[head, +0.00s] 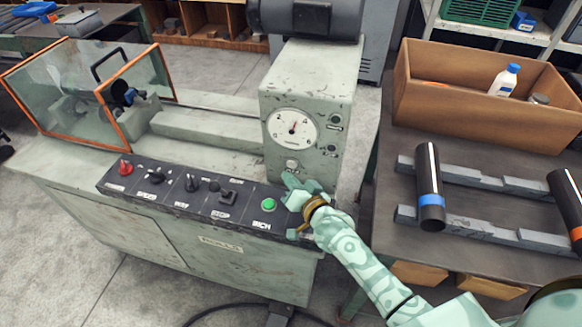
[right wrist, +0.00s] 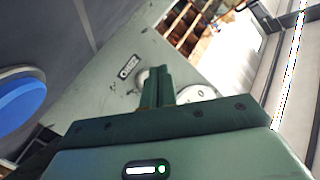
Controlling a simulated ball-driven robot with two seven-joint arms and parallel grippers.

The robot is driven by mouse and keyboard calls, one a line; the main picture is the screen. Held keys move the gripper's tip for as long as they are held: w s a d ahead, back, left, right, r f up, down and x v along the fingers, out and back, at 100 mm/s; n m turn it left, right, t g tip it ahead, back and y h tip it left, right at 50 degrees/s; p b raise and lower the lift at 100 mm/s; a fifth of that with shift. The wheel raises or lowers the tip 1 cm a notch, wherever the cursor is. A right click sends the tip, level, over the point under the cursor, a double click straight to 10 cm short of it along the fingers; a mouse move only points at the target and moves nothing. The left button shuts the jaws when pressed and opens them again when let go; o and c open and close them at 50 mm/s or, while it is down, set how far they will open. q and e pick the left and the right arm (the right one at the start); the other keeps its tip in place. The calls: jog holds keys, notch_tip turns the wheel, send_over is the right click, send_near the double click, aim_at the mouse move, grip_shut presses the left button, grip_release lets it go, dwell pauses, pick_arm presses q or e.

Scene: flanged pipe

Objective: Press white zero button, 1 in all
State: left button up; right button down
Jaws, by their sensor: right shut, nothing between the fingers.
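The white zero button (head: 292,163) sits on the front face of the grey-green machine housing, below the round white dial (head: 291,128). My right gripper (head: 288,179) is shut and empty, its fingertips just below the button in the head view. In the right wrist view the shut fingers (right wrist: 157,75) point at the panel and overlap the edge of the white button (right wrist: 143,77); I cannot tell whether they touch it. The dial (right wrist: 197,93) is partly hidden behind the gripper there. My left gripper is not in view.
Below the button, the dark control strip (head: 180,195) carries a red knob (head: 125,166), several black controls and a green button (head: 268,205). A bench at right holds pipes (head: 429,180) on grey rails and a cardboard box (head: 480,113) with a bottle (head: 505,80).

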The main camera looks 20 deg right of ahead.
jog(key=shift+w+d, duration=0.3)
jog(key=shift+w, duration=0.15)
jog(key=shift+w+d, duration=0.1)
jog(key=shift+w, duration=0.05)
dwell(1.7)
jog(key=shift+w+d, duration=0.15)
jog(key=shift+w, duration=0.05)
jog(key=shift+w+d, duration=0.25)
jog(key=shift+w, duration=0.1)
dwell(0.7)
dwell(0.4)
jog(key=shift+s+a+r, duration=0.15)
jog(key=shift+s+a, duration=0.1)
jog(key=shift+s, duration=0.1)
jog(key=shift+s+a+p, duration=0.25)
jog(key=shift+s+p, duration=0.15)
